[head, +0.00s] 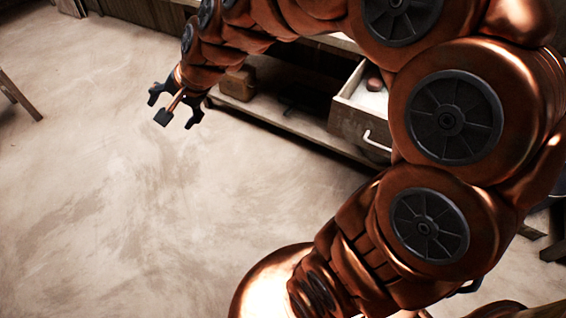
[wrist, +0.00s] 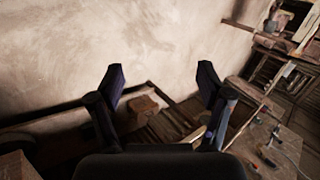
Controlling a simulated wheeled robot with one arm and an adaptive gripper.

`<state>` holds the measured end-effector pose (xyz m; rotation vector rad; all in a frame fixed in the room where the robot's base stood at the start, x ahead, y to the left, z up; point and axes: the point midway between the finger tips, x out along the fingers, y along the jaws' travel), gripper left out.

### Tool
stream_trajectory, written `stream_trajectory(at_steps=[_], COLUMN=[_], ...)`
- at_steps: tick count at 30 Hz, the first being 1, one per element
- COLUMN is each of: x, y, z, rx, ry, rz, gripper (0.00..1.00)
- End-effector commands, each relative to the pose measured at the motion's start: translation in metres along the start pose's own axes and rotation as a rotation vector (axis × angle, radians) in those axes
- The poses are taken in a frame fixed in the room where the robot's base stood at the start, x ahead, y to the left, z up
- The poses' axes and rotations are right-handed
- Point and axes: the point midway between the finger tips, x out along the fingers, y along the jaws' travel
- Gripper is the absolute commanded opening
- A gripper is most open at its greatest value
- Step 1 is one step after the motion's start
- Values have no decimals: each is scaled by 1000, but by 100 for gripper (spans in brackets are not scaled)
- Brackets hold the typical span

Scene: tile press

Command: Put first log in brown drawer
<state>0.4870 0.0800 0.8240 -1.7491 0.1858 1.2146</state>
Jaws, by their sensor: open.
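A pale brown drawer (head: 358,124) with a light metal handle stands open at the bench in the head view, partly hidden by my arm. A reddish-brown piece (head: 375,82) lies inside it; I cannot tell whether it is a log. A brown block-like piece (head: 238,84) sits on the low shelf just right of my gripper; it also shows between the fingers in the wrist view (wrist: 142,105), farther off. I cannot tell whether it is the first log. My gripper (head: 174,108) is open and empty, over the floor left of the shelf; its spread fingers show in the wrist view (wrist: 161,82).
The low wooden shelf (head: 320,147) runs under the bench, its edge close to my gripper. A bench top with small tools (wrist: 270,140) is at the right of the wrist view. A wooden leg (head: 18,98) stands far left. The pale floor (head: 120,220) is clear.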

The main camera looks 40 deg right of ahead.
Motion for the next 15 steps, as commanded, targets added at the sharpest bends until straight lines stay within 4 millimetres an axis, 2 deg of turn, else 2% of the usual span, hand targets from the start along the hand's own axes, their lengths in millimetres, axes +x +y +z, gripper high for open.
stream_trajectory(at_steps=[1,3,6,9,12,15], x=[-6,-16,-40,-67,-91,-106], y=[28,70,134,187,224,244], z=[24,51,82,100,112,119], rx=[-121,-282,-478,-617,-702,-745], ry=[-46,-121,-239,-350,-441,-499], rz=[84,206,378,520,619,676], gripper=[78,78,78,78,78,78])
